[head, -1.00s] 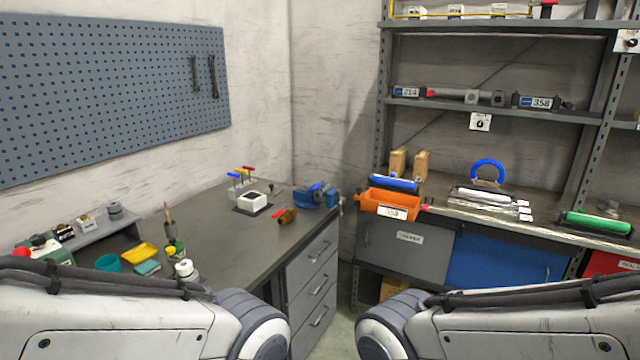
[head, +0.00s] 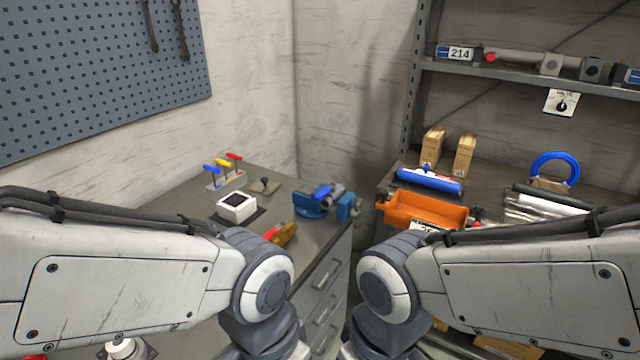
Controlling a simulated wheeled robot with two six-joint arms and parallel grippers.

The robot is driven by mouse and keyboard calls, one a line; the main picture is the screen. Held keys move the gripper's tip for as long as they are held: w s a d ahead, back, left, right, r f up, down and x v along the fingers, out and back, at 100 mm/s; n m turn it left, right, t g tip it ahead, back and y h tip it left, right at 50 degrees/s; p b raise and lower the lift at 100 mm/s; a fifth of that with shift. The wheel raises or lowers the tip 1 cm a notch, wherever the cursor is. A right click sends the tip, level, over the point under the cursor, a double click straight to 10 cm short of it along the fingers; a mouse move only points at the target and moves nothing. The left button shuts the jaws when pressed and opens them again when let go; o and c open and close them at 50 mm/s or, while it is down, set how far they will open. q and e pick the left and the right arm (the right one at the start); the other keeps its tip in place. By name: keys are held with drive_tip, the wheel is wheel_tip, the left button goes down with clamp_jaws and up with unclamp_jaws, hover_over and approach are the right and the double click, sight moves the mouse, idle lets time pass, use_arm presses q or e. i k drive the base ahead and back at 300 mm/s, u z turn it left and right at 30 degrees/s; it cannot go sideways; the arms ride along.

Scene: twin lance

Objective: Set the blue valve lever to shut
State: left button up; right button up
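A small blue lever (head: 323,194) shows on top of a grey metal fitting (head: 337,190) at the blue vise (head: 312,205), near the bench's far right corner. Whether the fitting is clamped in the vise, and the lever's exact angle, are too small to tell. A brass valve with a red handle (head: 281,234) lies on the bench in front of the vise, partly behind my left arm. Both my arms come in low from the sides, short of the vise. Neither gripper is in view.
The grey workbench (head: 182,213) holds a white box (head: 236,207) and a rack of blue, yellow and red handles (head: 226,178). To the right, beyond a gap, a shelf unit carries an orange bin (head: 425,207) and a blue roll (head: 430,181). Walls close the corner behind.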

sight(325, 191)
drive_tip(key=k, duration=0.65)
drive_tip(key=z, duration=0.4)
drive_tip(key=i, duration=1.25)
drive_tip(key=u, duration=0.6)
